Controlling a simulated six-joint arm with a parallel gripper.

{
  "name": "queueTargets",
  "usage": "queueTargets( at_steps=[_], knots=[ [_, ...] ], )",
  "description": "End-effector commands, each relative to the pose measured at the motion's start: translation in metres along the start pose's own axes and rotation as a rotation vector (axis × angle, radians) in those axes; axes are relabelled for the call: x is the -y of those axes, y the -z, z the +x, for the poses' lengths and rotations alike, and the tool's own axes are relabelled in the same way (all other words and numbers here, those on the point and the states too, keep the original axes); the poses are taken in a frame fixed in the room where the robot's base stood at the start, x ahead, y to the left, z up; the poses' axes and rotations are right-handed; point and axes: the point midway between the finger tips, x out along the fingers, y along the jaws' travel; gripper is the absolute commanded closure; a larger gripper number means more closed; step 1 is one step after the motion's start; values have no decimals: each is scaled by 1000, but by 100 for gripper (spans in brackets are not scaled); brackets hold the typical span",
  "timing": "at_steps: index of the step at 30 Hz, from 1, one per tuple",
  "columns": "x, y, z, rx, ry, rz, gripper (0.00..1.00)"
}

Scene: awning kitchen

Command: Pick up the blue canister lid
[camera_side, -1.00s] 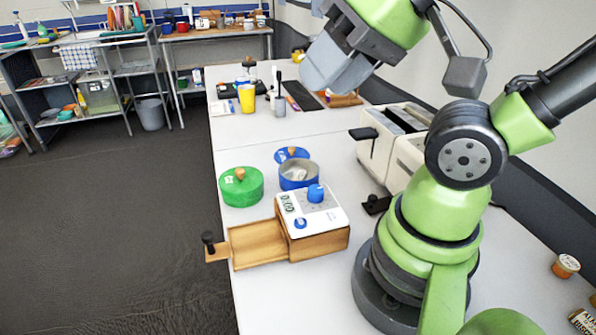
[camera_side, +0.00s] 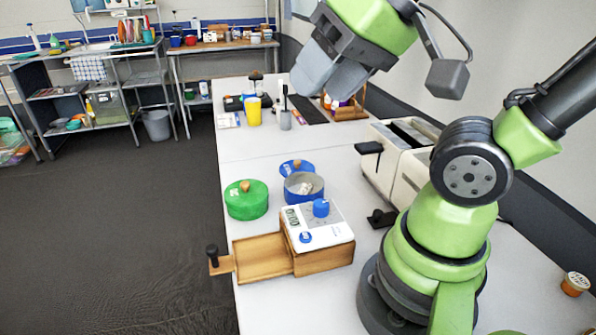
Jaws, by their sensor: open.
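Something pale lies inside the canister. My gripper (camera_side: 318,76) is open and empty, high above the table, above and beyond the lid in the picture. Its grey fingers point down and left and touch nothing.
A green lidded canister (camera_side: 246,206) stands left of the blue one. A wooden box with an open drawer (camera_side: 262,257) and a white top with blue knobs is in front. A toaster (camera_side: 385,155) stands right. A yellow cup (camera_side: 254,110) is farther back.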

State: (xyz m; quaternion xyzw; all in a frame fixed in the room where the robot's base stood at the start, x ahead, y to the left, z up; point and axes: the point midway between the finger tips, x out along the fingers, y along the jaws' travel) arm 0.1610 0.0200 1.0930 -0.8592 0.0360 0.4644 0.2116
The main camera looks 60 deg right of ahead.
Motion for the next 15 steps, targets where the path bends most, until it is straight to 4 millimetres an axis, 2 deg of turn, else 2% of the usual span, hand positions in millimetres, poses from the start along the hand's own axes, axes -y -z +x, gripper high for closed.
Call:
queueTargets(
  at_steps=[5,8,11,15],
  knots=[
    [-12,58,24,47,-107,33,49],
    [-29,91,45,78,-166,50,49],
    [-52,120,70,112,-219,68,49],
    [-96,150,110,168,-286,96,49]
  ],
)
